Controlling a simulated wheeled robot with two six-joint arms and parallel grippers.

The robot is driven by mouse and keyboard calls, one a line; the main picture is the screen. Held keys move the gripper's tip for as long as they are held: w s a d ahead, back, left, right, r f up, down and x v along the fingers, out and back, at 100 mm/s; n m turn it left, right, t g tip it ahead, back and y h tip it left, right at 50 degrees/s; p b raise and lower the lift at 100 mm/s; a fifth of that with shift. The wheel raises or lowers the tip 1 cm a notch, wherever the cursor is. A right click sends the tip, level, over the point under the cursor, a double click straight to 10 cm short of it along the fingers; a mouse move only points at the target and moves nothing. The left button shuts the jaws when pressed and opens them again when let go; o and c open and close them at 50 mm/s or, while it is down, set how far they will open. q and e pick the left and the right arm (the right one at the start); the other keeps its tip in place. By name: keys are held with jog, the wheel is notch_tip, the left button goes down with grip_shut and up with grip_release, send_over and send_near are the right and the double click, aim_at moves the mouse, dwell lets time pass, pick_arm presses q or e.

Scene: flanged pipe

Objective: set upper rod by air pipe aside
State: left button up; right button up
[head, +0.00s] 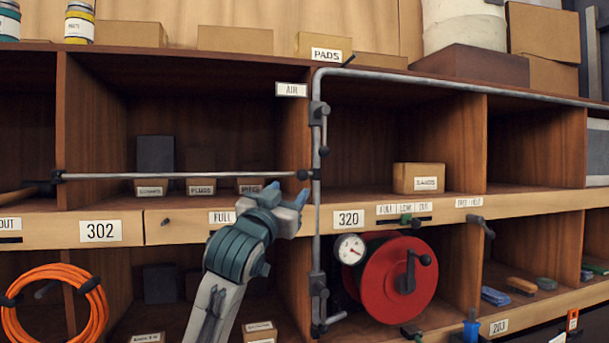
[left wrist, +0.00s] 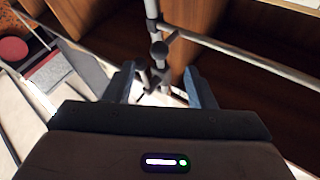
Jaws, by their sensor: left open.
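The upper rod (head: 180,176) is a thin grey bar across the front of the open compartment above label 302. Its right end has a dark ball knob beside the air pipe (head: 317,225), a grey vertical pipe with clamps under the AIR label (head: 291,90). My left gripper (head: 287,193) is open, just below the rod's right end and left of the pipe. In the left wrist view, the open fingers (left wrist: 160,75) have a dark knob (left wrist: 158,48) ahead between them, and a grey bar (left wrist: 250,58) runs to the right. Nothing appears held. My right gripper is not in view.
A red hose reel (head: 399,280) with a gauge (head: 350,249) sits right of the lower pipe. An orange hose coil (head: 52,305) hangs at the lower left. Small boxes stand behind the rod. A cardboard box (head: 418,177) sits in the compartment to the right.

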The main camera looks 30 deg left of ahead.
aim_at(305, 172)
pick_arm(q)
jog(key=p+x, duration=0.1)
jog(key=x, duration=0.2)
jog(key=p+x, duration=0.2)
jog(key=x, duration=0.1)
jog(key=p+x, duration=0.1)
jog(key=x, duration=0.2)
jog(key=shift+w+r, duration=0.1)
jog(key=shift+r, duration=0.25)
jog(key=shift+w+a+r+p, duration=0.1)
jog(key=shift+w+a+p, duration=0.1)
jog(key=shift+w+p, duration=0.35)
jog(key=shift+w, duration=0.15)
jog(key=c, duration=0.9)
grip_shut()
